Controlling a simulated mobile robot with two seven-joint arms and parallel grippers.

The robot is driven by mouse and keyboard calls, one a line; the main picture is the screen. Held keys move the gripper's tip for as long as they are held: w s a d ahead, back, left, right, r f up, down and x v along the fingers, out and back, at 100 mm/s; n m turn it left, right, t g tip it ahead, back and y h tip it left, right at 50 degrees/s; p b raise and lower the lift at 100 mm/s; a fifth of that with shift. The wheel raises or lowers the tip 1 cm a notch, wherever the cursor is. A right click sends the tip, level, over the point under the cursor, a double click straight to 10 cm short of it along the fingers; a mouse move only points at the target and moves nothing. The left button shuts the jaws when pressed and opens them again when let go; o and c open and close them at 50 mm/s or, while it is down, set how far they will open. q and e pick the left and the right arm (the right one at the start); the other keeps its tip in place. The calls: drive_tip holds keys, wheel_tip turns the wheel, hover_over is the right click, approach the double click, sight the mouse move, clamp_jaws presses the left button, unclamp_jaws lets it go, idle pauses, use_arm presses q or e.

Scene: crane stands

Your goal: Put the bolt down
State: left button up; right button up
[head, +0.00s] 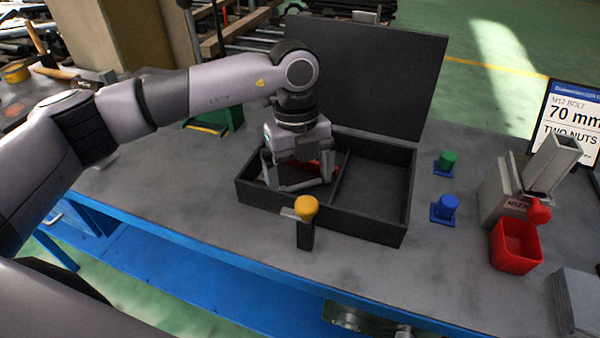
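My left gripper (298,181) reaches down into the left compartment of an open black case (372,231) on the grey workbench. Its two fingers stand wide apart. A thin grey piece shows low between the fingertips; I cannot tell whether it is the bolt or part of the gripper. No bolt can be made out clearly. A red thing (313,165) lies in the compartment behind the fingers, partly hidden by them. My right gripper is not in view.
The case's raised lid (375,80) stands behind the gripper. A yellow-topped black post (306,208) stands close in front. Green (447,160) and blue (446,206) knobs, a red bin (514,248), a grey stand (500,196) and a sign (572,115) are at right. The case's right compartment looks empty.

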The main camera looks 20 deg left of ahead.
use_arm(q)
drive_tip(key=shift+r, duration=0.1)
wheel_tip(320, 180, up, 12)
drive_tip(key=w, duration=0.1)
drive_tip(key=shift+a+b, duration=0.3)
drive_tip(key=shift+a, duration=0.15)
idle(0.5)
